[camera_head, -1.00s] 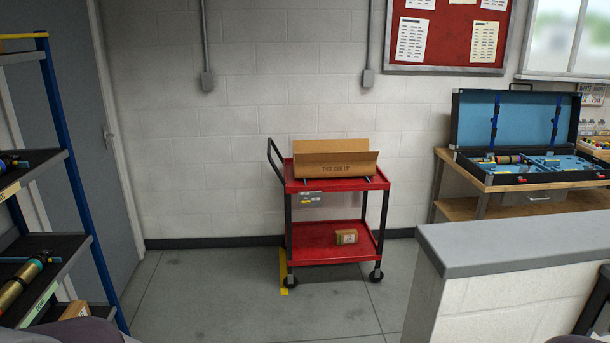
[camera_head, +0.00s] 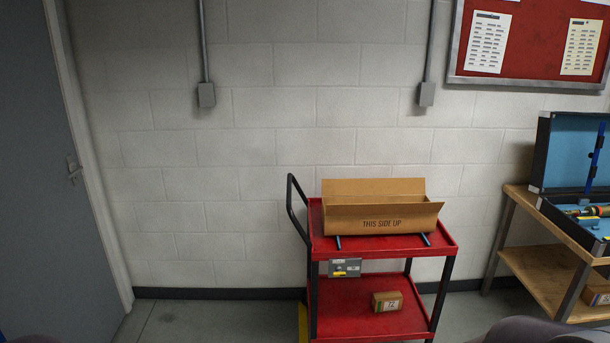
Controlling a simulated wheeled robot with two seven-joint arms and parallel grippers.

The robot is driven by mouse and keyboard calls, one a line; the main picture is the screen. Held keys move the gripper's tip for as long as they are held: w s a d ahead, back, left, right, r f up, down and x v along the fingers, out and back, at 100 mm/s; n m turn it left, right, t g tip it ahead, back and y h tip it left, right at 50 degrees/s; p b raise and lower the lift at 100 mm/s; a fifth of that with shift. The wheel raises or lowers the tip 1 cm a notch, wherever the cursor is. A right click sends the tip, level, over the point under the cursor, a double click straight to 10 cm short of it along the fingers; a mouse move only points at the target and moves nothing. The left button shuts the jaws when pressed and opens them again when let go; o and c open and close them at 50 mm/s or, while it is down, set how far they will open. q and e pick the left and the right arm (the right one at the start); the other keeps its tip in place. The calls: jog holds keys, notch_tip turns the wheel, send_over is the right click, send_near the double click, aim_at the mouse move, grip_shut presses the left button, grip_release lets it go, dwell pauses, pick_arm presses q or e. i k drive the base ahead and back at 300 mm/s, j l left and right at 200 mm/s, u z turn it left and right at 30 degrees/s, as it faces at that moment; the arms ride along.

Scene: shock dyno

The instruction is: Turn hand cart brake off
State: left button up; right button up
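The red hand cart (camera_head: 440,246) stands against the white block wall, right of centre. Its black push handle (camera_head: 292,205) rises at its left end. A small grey box with a yellow label (camera_head: 345,268) is fixed at the left of its front, under the top shelf; I cannot tell whether it is the brake control or how it is set. An open cardboard box marked "THIS SIDE UP" (camera_head: 385,213) stands on the top shelf, and a small carton (camera_head: 387,302) is on the lower shelf. The wheels are below the picture. Neither gripper is in view.
A wooden workbench (camera_head: 546,273) with an open blue-lined case (camera_head: 568,160) stands to the right of the cart. A grey door (camera_head: 35,180) is at the left. The floor (camera_head: 215,321) between door and cart is clear.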

aim_at(338, 273)
jog(key=i+z, duration=0.2)
jog(key=i, duration=0.2)
jog(key=i+j+z, duration=0.15)
jog(key=i, duration=0.3)
jog(key=i+j+z, duration=0.2)
jog(key=i, duration=0.2)
jog(key=i+j+z, duration=0.15)
jog(key=i, duration=0.25)
jog(key=j+z, duration=0.3)
jog(key=j, duration=0.3)
jog(key=k+j+z, duration=0.1)
jog(key=j+z, duration=0.15)
jog(key=j, duration=0.3)
jog(key=k+j+z, duration=0.1)
jog(key=j+z, duration=0.2)
jog(key=j, duration=0.25)
